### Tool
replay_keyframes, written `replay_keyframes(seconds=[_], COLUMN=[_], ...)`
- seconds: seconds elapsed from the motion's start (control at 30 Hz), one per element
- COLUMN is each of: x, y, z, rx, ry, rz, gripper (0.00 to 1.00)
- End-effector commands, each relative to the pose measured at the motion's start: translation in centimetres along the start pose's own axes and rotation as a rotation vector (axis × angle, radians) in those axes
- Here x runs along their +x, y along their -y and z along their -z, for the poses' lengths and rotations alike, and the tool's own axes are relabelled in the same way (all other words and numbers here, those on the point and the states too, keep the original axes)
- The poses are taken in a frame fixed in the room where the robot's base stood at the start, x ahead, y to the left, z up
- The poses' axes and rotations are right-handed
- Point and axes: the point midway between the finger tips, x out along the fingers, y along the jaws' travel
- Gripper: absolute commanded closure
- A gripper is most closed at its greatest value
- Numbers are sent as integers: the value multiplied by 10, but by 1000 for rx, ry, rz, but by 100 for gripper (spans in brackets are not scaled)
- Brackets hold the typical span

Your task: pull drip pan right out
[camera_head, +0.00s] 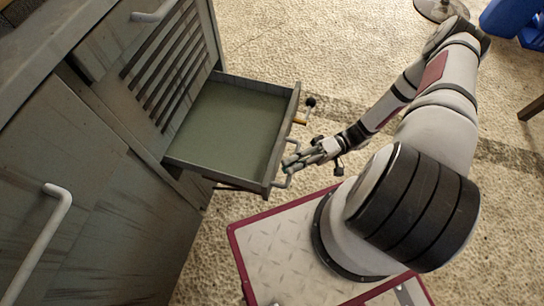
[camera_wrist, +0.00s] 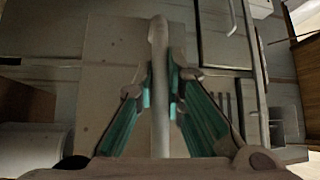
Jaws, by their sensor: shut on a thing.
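The drip pan (camera_head: 225,125) is a shallow grey-green drawer that sticks out from the slatted front of the grey cabinet. Its inside is empty. Its back end is at the cabinet opening; I cannot tell how much is still inside. My gripper (camera_head: 291,161) is at the pan's outer front face, shut on its handle (camera_head: 287,178). In the wrist view the handle (camera_wrist: 160,95) is a pale bar running between the two teal finger pads of my gripper (camera_wrist: 161,85).
The grey cabinet (camera_head: 100,200) fills the left, with a pale bar handle (camera_head: 45,235) on its lower door. A small black knob (camera_head: 310,102) stands near the pan's far front corner. Pebbled floor (camera_head: 270,50) lies open beyond. Blue objects (camera_head: 508,18) are at the upper right.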

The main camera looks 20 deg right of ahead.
Motion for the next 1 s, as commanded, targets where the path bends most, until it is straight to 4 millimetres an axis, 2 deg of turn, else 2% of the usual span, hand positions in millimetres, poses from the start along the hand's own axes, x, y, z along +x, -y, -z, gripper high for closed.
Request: replay_keyframes(seconds=[0.2,0.57,0.6,0.67,1.0], x=[-11,-12,-12,-12,-14], y=[1,1,1,1,2], z=[-12,-12,-12,-12,-11], rx=[-1,-2,-2,-1,-1], ry=[4,4,4,4,1], rz=[-5,-6,-6,-6,-3], gripper=[100,100,80,69,69])
